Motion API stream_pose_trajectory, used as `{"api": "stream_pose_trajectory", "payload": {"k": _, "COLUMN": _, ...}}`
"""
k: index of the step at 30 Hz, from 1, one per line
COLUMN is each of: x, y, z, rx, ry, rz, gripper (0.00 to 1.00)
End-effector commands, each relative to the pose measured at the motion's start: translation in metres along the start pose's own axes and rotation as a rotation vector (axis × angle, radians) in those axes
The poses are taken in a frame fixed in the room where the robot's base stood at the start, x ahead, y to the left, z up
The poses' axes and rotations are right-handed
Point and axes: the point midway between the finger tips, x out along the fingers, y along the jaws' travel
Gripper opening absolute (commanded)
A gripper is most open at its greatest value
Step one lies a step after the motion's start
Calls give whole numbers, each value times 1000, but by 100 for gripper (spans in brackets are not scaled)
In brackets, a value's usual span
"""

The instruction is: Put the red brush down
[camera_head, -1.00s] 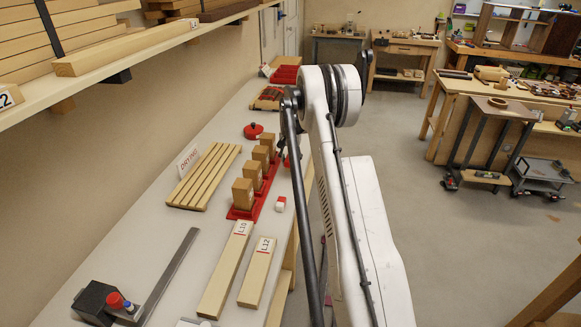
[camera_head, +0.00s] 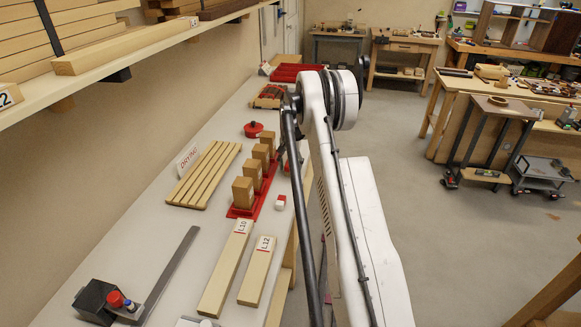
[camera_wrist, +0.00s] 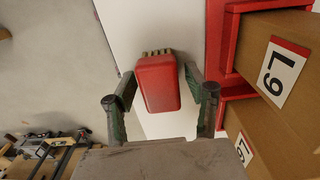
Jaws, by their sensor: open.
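The red brush (camera_wrist: 157,85), a rounded red block with a row of pale bristles at its far end, shows in the wrist view over the pale bench top (camera_wrist: 160,25), near the bench edge. It appears to rest on the bench, though its underside is hidden. My gripper (camera_wrist: 160,76) is open, one finger on each side of the brush, with the tips close to its sides. In the head view my arm mostly hides the gripper and the brush beside the red block rack.
A red rack (camera_wrist: 218,40) with wooden blocks labelled L9 (camera_wrist: 265,75) stands close on the right in the wrist view. A small red-and-white block (camera_head: 280,202), boards L10 (camera_head: 226,270) and L12 (camera_head: 257,272), slatted drying rack (camera_head: 204,175) and red lidded pot (camera_head: 253,129) share the bench.

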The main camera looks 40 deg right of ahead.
Motion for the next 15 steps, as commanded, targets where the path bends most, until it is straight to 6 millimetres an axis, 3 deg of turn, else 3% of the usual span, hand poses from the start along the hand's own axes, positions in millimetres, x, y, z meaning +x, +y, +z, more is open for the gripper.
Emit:
{"api": "stream_pose_trajectory", "payload": {"k": 8, "x": -14, "y": 0, "z": 0, "rx": 0, "ry": 0, "rz": 0, "gripper": 50}}
{"api": "stream_pose_trajectory", "payload": {"k": 15, "x": -62, "y": 0, "z": 0, "rx": 0, "ry": 0, "rz": 0, "gripper": 50}}
